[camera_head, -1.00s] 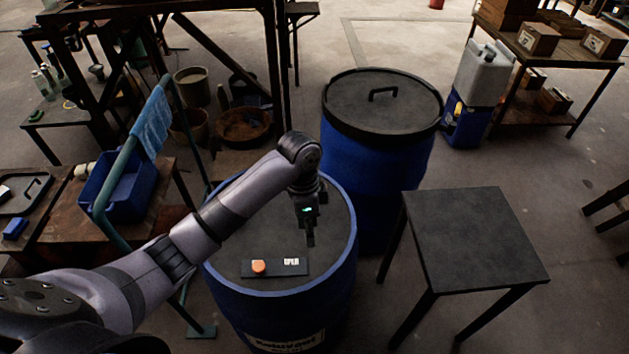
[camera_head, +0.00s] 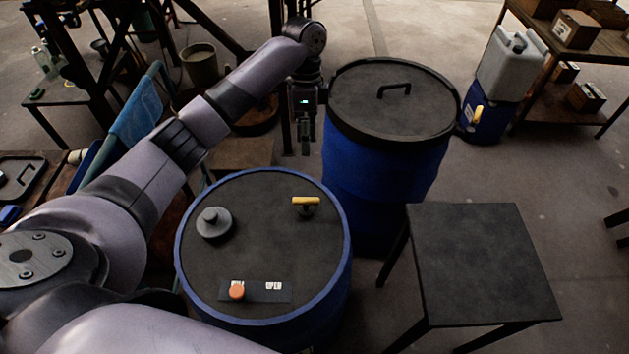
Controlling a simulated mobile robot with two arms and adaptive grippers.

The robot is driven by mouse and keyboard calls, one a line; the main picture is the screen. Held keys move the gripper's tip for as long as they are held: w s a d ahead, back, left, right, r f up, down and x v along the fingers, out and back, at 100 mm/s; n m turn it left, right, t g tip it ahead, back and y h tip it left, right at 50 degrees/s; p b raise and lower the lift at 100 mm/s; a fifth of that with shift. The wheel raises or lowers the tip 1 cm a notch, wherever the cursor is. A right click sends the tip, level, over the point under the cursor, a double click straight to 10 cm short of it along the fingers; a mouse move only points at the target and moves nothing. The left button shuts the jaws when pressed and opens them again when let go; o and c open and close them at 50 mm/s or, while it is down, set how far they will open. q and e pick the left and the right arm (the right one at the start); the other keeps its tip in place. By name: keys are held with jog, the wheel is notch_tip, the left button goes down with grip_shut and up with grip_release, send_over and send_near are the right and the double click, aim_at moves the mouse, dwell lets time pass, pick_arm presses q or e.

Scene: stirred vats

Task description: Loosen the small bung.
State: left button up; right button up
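The near blue drum (camera_head: 265,180) has a dark top with two fittings. One is a round grey stepped plug (camera_head: 214,224) at the left. The other is a smaller dark fitting with a yellow bar handle (camera_head: 306,201) at the upper right, possibly the small bung. A dark plate (camera_head: 265,292) at the front of the top carries an orange knob (camera_head: 237,291) at its left end and the word OPEN at its right. My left gripper (camera_head: 305,148) points down in the air beyond the drum's far rim, apart from both fittings. Its finger gap is unclear. My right gripper is out of view.
A second blue drum (camera_head: 392,100) with a dark handled lid stands behind, close to my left gripper. A dark table (camera_head: 485,262) stands at the right. A teal rail with a blue cloth (camera_head: 135,112) stands at the left, behind my arm.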

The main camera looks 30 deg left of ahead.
pick_arm(q)
jog(key=p, duration=0.2)
send_near(306, 198)
jog(key=p+x, duration=0.1)
jog(key=x, duration=0.7)
jog(key=shift+s, duration=0.1)
jog(key=shift+f, duration=0.45)
grip_shut()
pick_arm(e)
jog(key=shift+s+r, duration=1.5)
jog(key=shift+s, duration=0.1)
